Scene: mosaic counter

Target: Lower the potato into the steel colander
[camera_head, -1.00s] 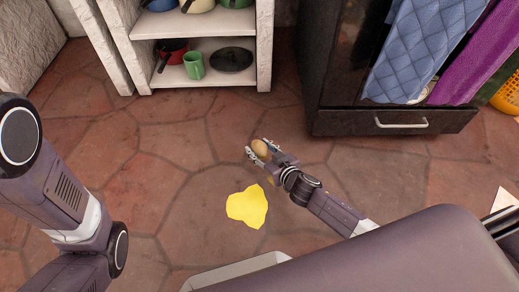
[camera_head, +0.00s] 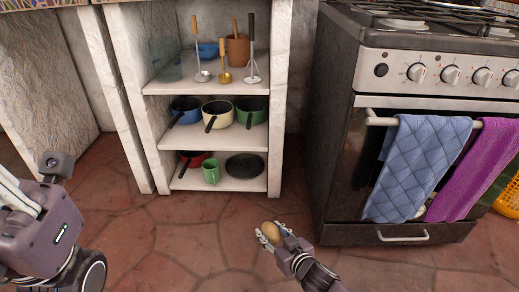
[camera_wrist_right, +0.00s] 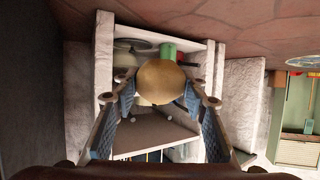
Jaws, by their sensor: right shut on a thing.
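The potato (camera_head: 272,232) is brown and oval. It sits between the fingers of my right gripper (camera_head: 274,236), which is shut on it above the tiled floor in front of the shelves and stove. In the right wrist view, the potato (camera_wrist_right: 162,82) lies between the two fingertips (camera_wrist_right: 166,88) and covers part of the shelf behind it. My left arm (camera_head: 40,235) comes in at the left edge; its gripper fingers do not show. I see no steel colander in either view.
A white shelf unit (camera_head: 204,87) holds pots, a green mug (camera_head: 211,172), a dark pan (camera_head: 245,165) and hanging-type utensils. A stove (camera_head: 440,75) with a blue towel (camera_head: 415,168) and a purple towel (camera_head: 470,170) stands at right. The floor (camera_head: 190,235) before the shelves is clear.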

